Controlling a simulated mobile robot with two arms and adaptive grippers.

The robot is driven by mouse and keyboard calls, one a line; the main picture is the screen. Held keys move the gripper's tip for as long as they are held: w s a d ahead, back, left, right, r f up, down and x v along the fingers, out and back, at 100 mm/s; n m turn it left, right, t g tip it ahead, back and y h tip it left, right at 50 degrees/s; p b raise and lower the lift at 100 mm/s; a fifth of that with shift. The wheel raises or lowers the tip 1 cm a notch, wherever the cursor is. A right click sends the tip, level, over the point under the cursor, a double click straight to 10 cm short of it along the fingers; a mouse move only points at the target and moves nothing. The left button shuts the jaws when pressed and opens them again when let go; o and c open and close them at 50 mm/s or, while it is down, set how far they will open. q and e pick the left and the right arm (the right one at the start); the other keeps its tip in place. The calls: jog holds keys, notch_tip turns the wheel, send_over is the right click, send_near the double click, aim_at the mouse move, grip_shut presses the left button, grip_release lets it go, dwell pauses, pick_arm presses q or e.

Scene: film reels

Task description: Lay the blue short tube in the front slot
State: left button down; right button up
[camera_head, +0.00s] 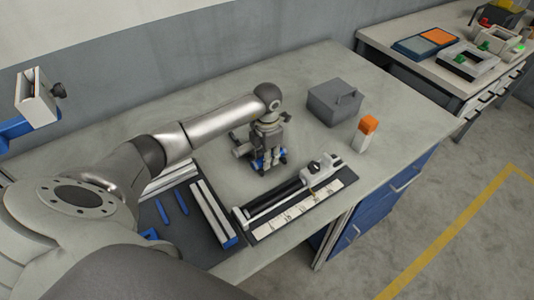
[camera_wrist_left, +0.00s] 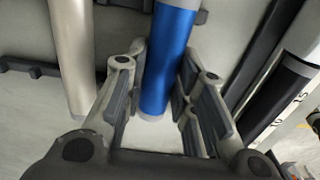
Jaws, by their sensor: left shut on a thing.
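My left gripper (camera_head: 268,162) is over the middle of the table, pointing down. It is shut on a blue short tube (camera_wrist_left: 168,60), which lies between its fingers in the left wrist view. In the head view only small blue parts of the tube (camera_head: 259,165) show under the fingers. A dark grey rack (camera_wrist_left: 35,68) is close by in the wrist view, with a silver tube (camera_wrist_left: 72,50) at it, left of and apart from the blue one. The gripper hides most of the rack in the head view. I cannot tell whether the blue tube touches a slot.
A dark tray (camera_head: 205,252) with blue sticks and pale bars lies front left. A measuring fixture with a scale (camera_head: 300,208) lies in front of the gripper. A grey box (camera_head: 334,103) and an orange-topped white block (camera_head: 366,133) stand at right. Bare table lies behind.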

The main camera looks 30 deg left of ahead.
pick_arm(q)
jog(key=shift+f, duration=0.2)
jog(key=c, duration=1.2)
grip_release()
jog(key=shift+r, duration=0.1)
jog(key=shift+r, duration=0.25)
jog(key=shift+r+b, duration=1.65)
jog(key=shift+r, duration=4.25)
